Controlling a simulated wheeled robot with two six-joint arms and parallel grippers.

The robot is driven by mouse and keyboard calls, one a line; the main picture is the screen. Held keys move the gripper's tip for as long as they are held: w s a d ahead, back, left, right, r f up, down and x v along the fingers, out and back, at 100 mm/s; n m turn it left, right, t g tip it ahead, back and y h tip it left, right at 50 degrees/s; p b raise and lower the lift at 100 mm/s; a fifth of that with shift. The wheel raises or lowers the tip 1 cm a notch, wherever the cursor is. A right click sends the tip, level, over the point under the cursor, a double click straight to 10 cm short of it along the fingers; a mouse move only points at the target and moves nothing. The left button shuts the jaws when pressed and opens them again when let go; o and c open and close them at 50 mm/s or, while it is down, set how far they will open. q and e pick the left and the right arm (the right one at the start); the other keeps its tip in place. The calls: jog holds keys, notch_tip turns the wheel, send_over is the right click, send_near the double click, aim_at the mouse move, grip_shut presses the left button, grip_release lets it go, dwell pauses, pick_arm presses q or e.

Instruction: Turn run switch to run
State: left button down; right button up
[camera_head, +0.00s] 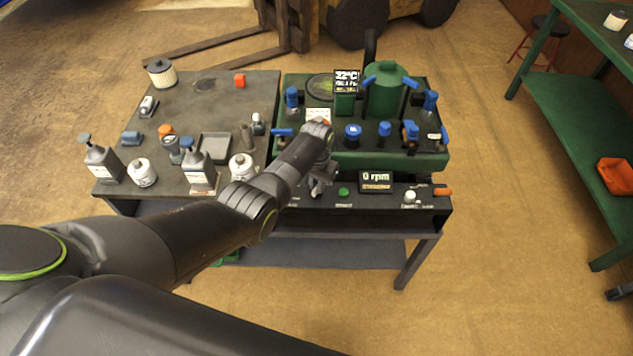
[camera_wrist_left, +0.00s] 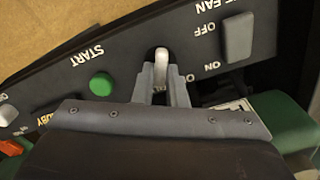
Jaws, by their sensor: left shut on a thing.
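My left gripper (camera_head: 320,186) reaches down to the front control panel (camera_head: 300,200). In the left wrist view, the gripper (camera_wrist_left: 162,85) is shut around a pale switch lever (camera_wrist_left: 161,62). A separate white knob (camera_head: 410,195) stands toward the right end of the panel, apart from the gripper. It also shows in the left wrist view (camera_wrist_left: 8,113), near a label ending in "BY". That label is partly covered by the gripper body.
A green START button (camera_head: 343,192) and the "0 rpm" display (camera_head: 376,181) lie right of the gripper. A FAN rocker (camera_wrist_left: 238,36) is close by in the wrist view. The green machine (camera_head: 400,150) with blue knobs rises behind. Bottles (camera_head: 103,160) crowd the left tabletop.

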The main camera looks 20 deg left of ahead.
pick_arm(q)
jog(key=shift+m, duration=0.5)
jog(key=shift+r, duration=0.1)
jog(key=c, duration=1.5)
grip_release()
jog(key=shift+o, duration=0.2)
jog(key=shift+r+p, duration=0.3)
jog(key=shift+r, duration=0.15)
notch_tip(320, 180, up, 16)
jog(key=shift+r, duration=0.2)
